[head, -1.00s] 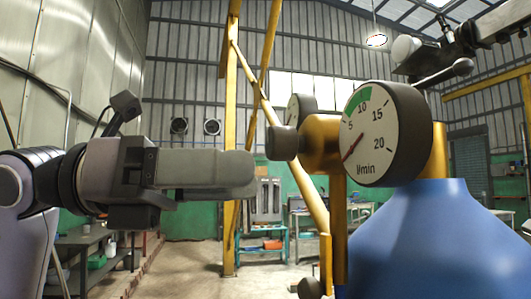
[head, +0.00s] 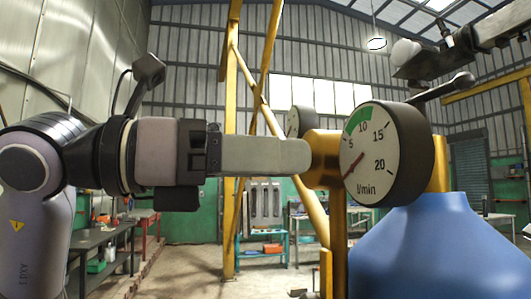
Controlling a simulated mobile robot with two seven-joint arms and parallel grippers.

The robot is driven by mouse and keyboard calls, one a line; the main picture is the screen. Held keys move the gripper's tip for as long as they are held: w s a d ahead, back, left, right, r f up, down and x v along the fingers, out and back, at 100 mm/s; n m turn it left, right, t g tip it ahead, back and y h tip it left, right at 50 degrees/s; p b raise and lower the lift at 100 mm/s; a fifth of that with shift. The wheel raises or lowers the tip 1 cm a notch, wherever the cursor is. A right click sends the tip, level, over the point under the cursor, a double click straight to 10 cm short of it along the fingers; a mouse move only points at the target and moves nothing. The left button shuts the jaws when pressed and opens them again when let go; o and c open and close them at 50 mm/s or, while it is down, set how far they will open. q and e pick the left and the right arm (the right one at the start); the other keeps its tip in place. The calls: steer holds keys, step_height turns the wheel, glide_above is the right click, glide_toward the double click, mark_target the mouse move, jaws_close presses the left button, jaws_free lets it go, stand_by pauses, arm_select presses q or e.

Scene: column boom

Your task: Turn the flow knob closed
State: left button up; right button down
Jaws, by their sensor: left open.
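The dial gauge (head: 365,165) marked l/min faces me on a brass regulator body (head: 322,165) above a blue cylinder (head: 435,250). Its red needle points to the lower left, below the 5. The dark flow knob on the left end of the brass body is hidden behind my left gripper's fingers. My left gripper (head: 300,156) is open and comes in level from the left, its fingertips at the left end of the brass body. I cannot tell whether the fingers touch the knob. My right gripper is not in view.
A grey lever (head: 443,87) and a dark boom-like part (head: 425,62) lie above the dial gauge. A yellow post (head: 230,150) stands behind my left gripper. Benches stand farther back.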

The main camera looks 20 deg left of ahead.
arm_select(q)
steer(key=c, duration=1)
steer(key=shift+c, duration=0.2)
steer(key=shift+n, duration=0.3)
steer(key=n+b, duration=0.6)
steer(key=n, duration=0.9)
steer(key=shift+s, duration=0.1)
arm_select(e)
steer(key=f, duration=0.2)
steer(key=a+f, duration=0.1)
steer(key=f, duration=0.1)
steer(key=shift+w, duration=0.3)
arm_select(q)
steer(key=shift+n, duration=0.4)
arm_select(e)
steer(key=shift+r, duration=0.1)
